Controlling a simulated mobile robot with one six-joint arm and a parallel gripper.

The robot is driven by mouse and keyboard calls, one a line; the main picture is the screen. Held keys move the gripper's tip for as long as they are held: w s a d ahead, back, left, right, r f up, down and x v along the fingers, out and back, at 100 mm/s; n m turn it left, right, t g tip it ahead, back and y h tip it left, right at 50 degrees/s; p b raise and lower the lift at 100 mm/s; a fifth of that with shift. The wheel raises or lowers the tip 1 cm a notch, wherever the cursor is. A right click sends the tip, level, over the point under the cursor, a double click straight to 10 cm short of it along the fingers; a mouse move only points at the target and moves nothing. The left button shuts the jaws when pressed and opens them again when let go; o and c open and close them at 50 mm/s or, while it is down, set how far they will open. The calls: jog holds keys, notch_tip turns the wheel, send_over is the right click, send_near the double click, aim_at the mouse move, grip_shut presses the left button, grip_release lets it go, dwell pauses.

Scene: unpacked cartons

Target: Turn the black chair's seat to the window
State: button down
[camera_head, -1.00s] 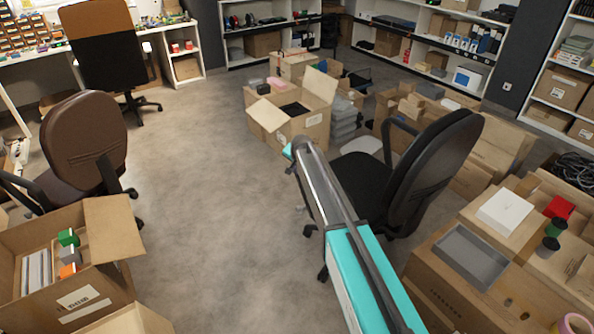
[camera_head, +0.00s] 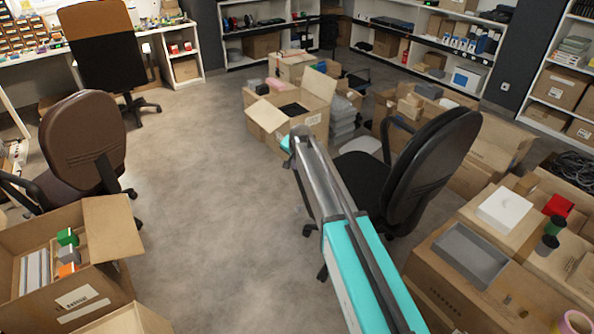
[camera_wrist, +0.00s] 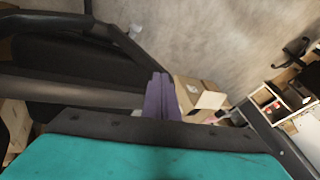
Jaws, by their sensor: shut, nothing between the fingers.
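The black chair (camera_head: 425,175) stands upright right of centre in the head view. Its backrest is on the right and its seat on the left, facing the open floor and cartons. My arm crosses in front of it and hides part of the seat and base. In the wrist view, the purple fingers of my gripper (camera_wrist: 161,98) are shut and empty. The chair's dark armrest and seat (camera_wrist: 62,58) fill the upper left there, close beside the fingers; I cannot tell whether they touch. No window is clearly visible.
Cartons stand behind the chair, with an open carton (camera_head: 290,115) at the centre back and a large carton (camera_head: 440,285) at lower right. A brown chair (camera_head: 84,145) and another open carton (camera_head: 75,260) are at left. The middle floor (camera_head: 205,190) is clear.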

jog(key=shift+s+a+r, duration=0.2)
jog(key=shift+s+r, duration=0.3)
jog(key=shift+r, duration=0.35)
jog(key=shift+s+a+r, duration=0.15)
jog(key=shift+s+r, duration=0.3)
jog(key=shift+r, duration=0.35)
jog(key=s+d+f+n+g, duration=0.1)
jog(key=s+d+f+g, duration=0.1)
jog(key=s+d+f, duration=0.6)
jog(key=s+d+f+n+g+h, duration=0.1)
jog(key=s+d+f+g, duration=0.15)
jog(key=s+f, duration=0.8)
jog(key=s+d+f+n+g, duration=0.1)
jog(key=s+d+f, duration=0.65)
jog(key=f, duration=0.25)
jog(key=s+d+f+n+g, duration=0.1)
jog(key=s+d+f+g, duration=0.1)
jog(key=s, duration=0.9)
jog(key=s+d+f+n+g, duration=0.1)
jog(key=s+d+f, duration=0.2)
jog(key=s, duration=0.9)
jog(key=s+d+f+n+g, duration=0.1)
jog(key=s+f, duration=0.3)
jog(key=s, duration=0.8)
jog(key=shift+s+d+f+g, duration=0.2)
jog(key=shift+d+g, duration=0.5)
jog(key=shift+g, duration=0.15)
